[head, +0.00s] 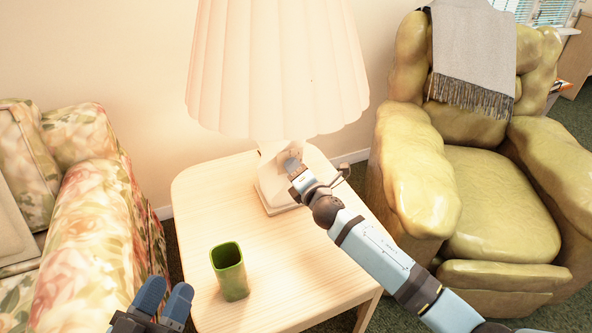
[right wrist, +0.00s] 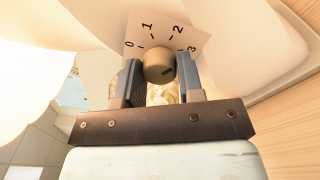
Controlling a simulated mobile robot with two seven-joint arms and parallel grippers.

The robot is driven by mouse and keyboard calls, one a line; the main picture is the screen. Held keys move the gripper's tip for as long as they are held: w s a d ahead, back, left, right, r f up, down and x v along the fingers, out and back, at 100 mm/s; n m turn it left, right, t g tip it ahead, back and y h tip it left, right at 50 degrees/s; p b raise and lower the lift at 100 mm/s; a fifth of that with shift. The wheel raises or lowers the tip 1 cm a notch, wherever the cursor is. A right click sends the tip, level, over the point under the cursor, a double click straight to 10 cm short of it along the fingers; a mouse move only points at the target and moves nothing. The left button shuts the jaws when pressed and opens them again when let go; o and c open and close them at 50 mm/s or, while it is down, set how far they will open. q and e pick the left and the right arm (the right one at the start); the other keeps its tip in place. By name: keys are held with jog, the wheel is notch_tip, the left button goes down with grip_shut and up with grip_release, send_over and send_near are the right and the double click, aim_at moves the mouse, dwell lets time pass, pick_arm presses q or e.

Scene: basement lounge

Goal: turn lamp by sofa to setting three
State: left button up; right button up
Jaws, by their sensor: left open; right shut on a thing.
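The lamp (head: 277,75) has a pleated, glowing cream shade and stands on a light wooden side table (head: 205,200) next to the floral sofa (head: 90,240). In the right wrist view, its round tan knob (right wrist: 158,62) sits below a dial plate (right wrist: 165,22) marked 0, 1, 2 and 3. A dark mark shows on the knob's lower right side; its exact setting is hard to read. My right gripper (right wrist: 160,78) is shut on the knob, one finger on each side. It also shows at the lamp base in the head view (head: 294,168). My left gripper (head: 165,298) is open and empty at the bottom left.
A green cup (head: 230,272) stands on the table in front of the lamp, near my left gripper. A yellow-green armchair (head: 490,190) with a grey throw (head: 472,55) is at the right. The table's left part is clear.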

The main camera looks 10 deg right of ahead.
jog(key=shift+m, duration=3.3)
jog(key=shift+t+h+p, duration=0.3)
jog(key=o, duration=0.9)
jog(key=shift+o, duration=0.2)
jog(key=shift+s, duration=0.15)
